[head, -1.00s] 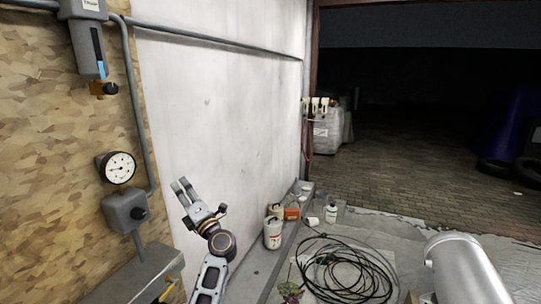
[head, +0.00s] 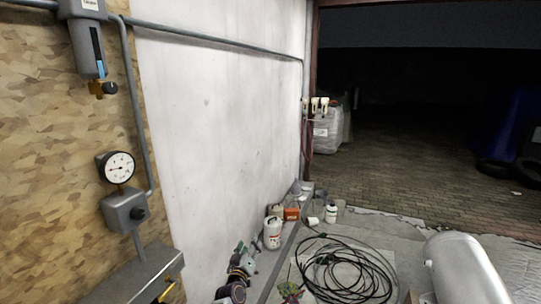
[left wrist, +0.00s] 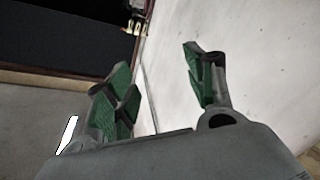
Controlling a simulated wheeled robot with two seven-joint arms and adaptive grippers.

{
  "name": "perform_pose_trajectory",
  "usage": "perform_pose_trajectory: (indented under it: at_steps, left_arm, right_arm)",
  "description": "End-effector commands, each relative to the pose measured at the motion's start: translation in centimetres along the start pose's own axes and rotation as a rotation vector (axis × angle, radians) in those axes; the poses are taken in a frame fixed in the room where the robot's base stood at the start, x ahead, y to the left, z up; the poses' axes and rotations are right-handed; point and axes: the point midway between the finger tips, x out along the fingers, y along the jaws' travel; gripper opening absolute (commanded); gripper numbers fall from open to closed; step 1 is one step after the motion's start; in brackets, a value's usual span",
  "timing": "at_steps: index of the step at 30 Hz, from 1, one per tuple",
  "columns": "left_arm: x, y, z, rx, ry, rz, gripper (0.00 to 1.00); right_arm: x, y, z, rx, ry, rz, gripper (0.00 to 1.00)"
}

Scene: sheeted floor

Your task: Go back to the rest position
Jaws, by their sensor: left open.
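My left gripper (head: 246,250) shows low in the head view, in front of the base of the white wall, with my arm below it. In the left wrist view its two green-padded fingers (left wrist: 160,90) stand wide apart with nothing between them, so it is open and empty. My right gripper is not in view.
A pressure gauge (head: 119,168) and a regulator (head: 88,45) hang on the chipboard panel at left. White jugs (head: 272,233) and an orange box (head: 291,214) stand along the wall. A black cable coil (head: 345,270) lies on the sheeted floor, with a metal tank (head: 462,268) at right.

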Motion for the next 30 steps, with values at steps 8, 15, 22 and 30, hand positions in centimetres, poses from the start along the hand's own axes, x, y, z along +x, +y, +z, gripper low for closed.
perform_pose_trajectory:
  at_steps: [8,15,22,30]
  left_arm:
    - [-3.5,-6.5,10.8,0.168,-0.256,-0.075,0.54]
    - [-8.4,-12.3,18.9,0.287,-0.457,-0.137,0.54]
    - [-14.6,-18.0,25.6,0.383,-0.635,-0.191,0.54]
    - [-23.3,-24.1,32.2,0.475,-0.823,-0.246,0.54]
  right_arm:
    - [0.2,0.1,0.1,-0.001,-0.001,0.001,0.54]
    - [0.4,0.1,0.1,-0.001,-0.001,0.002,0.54]
    - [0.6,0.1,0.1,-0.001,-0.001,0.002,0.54]
    - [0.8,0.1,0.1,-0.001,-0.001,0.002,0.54]
